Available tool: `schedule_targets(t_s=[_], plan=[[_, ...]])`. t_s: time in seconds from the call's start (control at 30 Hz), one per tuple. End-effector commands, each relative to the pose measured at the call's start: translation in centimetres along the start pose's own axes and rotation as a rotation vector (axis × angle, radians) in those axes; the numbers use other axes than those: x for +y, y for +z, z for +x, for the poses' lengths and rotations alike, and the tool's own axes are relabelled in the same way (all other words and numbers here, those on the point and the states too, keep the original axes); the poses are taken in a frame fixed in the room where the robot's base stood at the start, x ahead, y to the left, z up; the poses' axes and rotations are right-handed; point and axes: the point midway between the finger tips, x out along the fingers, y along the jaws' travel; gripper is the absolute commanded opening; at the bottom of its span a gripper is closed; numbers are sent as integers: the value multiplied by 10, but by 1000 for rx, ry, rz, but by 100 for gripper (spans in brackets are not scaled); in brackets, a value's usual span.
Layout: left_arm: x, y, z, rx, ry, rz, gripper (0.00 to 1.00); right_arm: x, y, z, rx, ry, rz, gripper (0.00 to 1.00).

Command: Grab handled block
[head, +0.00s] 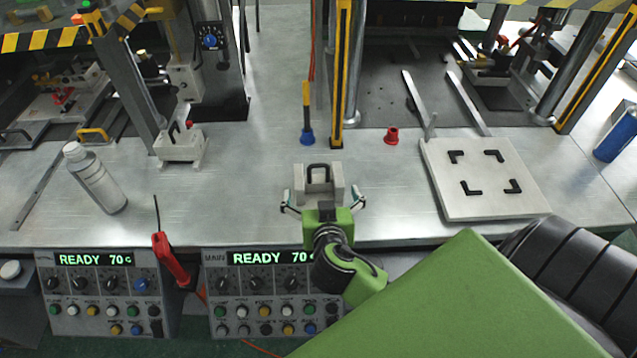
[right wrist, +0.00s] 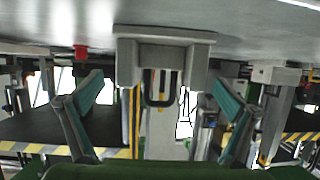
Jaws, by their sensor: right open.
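The handled block (head: 335,188) is a light grey block with a black loop handle (head: 318,170), on the metal bench near its front edge. In the right wrist view the block (right wrist: 125,55) appears upside down, and its black handle (right wrist: 160,98) hangs between the two fingers. My right gripper (head: 323,204) is green with teal-padded fingers spread wide on the near side of the block. In the right wrist view the gripper (right wrist: 160,84) is empty, with a gap on both sides of the block. My left gripper is not in view.
A white plate with black corner marks (head: 480,205) lies to the right. A grey bottle (head: 95,180) stands left. A blue-based tool (head: 307,135) and a red cap (head: 391,136) are behind the block. Control panels (head: 262,295) line the bench front. Bench around the block is clear.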

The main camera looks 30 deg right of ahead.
Motion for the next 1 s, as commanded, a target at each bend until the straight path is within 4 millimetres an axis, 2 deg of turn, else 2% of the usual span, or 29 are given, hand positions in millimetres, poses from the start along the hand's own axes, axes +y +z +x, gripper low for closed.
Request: schedule_targets(t_s=[0.17, 0.3, 0.5, 0.77, 1.0], plan=[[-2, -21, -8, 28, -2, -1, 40, 0, -4, 12, 0, 0, -3, 100], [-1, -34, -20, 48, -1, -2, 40, -2, -10, 32, 2, 1, -5, 100], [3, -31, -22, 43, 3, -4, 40, -2, -6, 53, -1, -1, -2, 100], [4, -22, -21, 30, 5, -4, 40, -2, -4, 55, -2, -1, -1, 100], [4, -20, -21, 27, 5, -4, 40, -2, -4, 55, -2, -2, 0, 38]])
